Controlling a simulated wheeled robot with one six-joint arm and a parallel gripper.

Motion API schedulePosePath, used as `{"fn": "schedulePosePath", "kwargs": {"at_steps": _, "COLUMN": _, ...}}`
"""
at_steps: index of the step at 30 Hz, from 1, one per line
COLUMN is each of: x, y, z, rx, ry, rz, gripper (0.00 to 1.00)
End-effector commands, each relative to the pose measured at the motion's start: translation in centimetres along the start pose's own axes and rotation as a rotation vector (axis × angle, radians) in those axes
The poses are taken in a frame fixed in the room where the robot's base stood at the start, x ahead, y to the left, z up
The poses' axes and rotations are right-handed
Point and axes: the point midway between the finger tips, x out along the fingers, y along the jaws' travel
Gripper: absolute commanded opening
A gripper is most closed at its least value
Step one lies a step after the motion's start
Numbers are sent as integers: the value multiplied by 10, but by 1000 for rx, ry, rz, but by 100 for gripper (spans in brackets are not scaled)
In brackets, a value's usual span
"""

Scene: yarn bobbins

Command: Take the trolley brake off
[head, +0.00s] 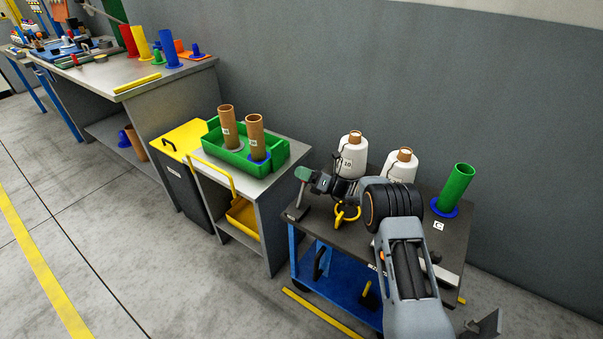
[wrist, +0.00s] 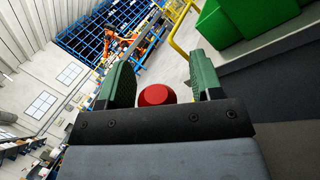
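The trolley (head: 455,232) has a dark top and a blue lower body, and stands at the right in the head view. A short grey lever (head: 298,211) rises at its left front corner; I take it to be the brake. My gripper (head: 303,174) is at the upper end of this lever, with its green fingers apart. In the wrist view a red knob (wrist: 156,95) shows between the spread fingers of my gripper (wrist: 165,80). The dark gripper body hides the knob's lower part. I cannot tell whether a finger touches it.
On the trolley are two white yarn bobbins (head: 352,160) (head: 398,171), a green tube (head: 456,184) on a blue base and a yellow ring (head: 346,216). A grey stand (head: 283,188) with a green tray (head: 280,152) is to the left. Open floor (head: 200,290) lies in front.

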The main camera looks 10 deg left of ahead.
Motion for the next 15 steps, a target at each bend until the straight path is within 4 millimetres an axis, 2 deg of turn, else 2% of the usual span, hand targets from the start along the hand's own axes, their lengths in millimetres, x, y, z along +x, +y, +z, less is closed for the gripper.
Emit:
{"fn": "schedulePosePath", "kwargs": {"at_steps": 5, "x": -1, "y": 0, "z": 0, "rx": 1, "ry": 1, "rz": 1, "gripper": 60}}
{"fn": "schedulePosePath", "kwargs": {"at_steps": 8, "x": -9, "y": 0, "z": 0, "rx": 1, "ry": 0, "rz": 0, "gripper": 60}}
{"fn": "schedulePosePath", "kwargs": {"at_steps": 15, "x": -54, "y": 0, "z": 0, "rx": 3, "ry": -1, "rz": -3, "gripper": 60}}
